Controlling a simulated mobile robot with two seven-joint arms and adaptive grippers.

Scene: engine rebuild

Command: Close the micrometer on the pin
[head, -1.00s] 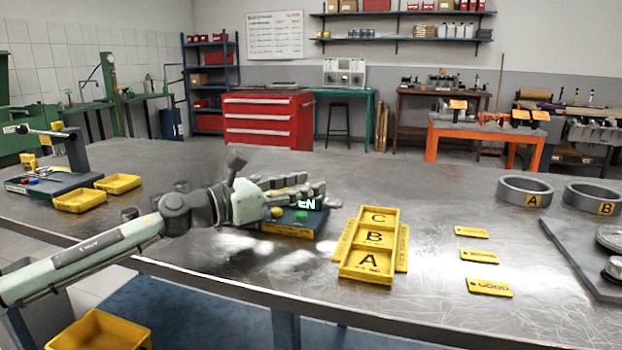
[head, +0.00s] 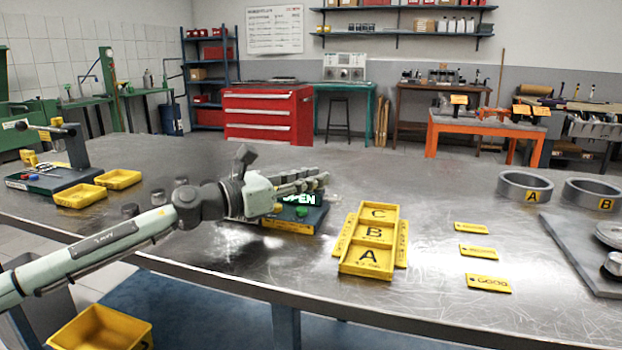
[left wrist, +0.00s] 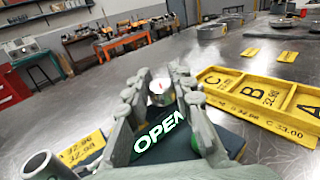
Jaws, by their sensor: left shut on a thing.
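The micrometer station (head: 306,222) is a dark block on the steel table with a lit display (head: 300,199) reading OPEN. A green button shows on its front. My left gripper (head: 322,179) is over the station, partly hiding it. I cannot tell whether this piece is the pin or part of the micrometer. A grey hollow cylinder (left wrist: 45,165) stands at lower left there. My right gripper is not in view.
A yellow tray (head: 367,262) marked A, B, C lies right of the station. Yellow tags (head: 488,284), grey rings (head: 525,190) and a dark plate (head: 590,255) lie farther right. Yellow bins (head: 80,196) are at left. The table behind the station is clear.

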